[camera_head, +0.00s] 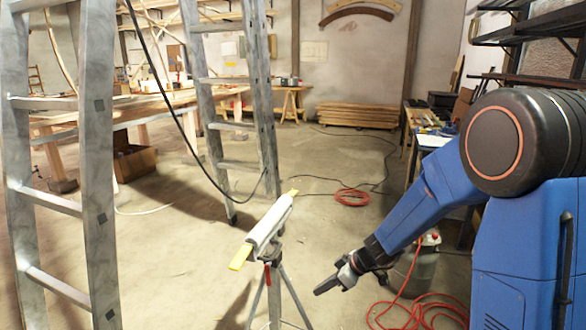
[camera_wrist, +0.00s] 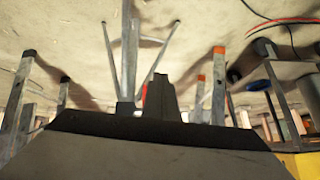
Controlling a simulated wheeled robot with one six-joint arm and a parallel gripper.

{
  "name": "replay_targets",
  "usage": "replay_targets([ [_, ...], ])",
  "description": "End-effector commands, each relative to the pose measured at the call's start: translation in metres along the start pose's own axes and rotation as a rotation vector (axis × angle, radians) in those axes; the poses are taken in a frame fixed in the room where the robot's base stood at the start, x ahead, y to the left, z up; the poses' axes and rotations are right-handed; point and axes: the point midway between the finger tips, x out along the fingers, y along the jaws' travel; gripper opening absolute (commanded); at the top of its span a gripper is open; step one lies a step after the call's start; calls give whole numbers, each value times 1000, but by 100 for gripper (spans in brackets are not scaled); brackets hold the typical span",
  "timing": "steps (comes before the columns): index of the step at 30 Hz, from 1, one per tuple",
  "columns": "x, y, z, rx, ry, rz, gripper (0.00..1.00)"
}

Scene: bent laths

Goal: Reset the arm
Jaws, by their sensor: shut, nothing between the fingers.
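My gripper (camera_head: 322,288) hangs low over the floor at the right of centre in the head view, at the end of my blue arm. Its dark fingers are together with nothing visible between them. It is to the right of a tripod stand (camera_head: 275,285), apart from it in the picture. A white, tube-like piece (camera_head: 268,224) with yellow ends sits tilted on top of the stand. In the wrist view, which looks upside down, my dark fingers (camera_wrist: 161,98) show in front of thin stand legs.
A large stepladder (camera_head: 98,150) stands at the left. A grey canister (camera_head: 418,270) and red hose (camera_head: 425,312) lie close behind my forearm. Another red coil (camera_head: 349,196) lies farther back. A workbench (camera_head: 433,138) is at the right. The middle floor is mostly clear.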

Motion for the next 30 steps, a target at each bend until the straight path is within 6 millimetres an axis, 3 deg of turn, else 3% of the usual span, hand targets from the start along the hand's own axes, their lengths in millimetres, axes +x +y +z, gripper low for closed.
replay_targets([
  [3,-33,-20,-6,45,-12,5,0],
  [14,-118,-79,1,213,-85,46,0],
  [30,-227,-157,53,516,-198,259,0],
])
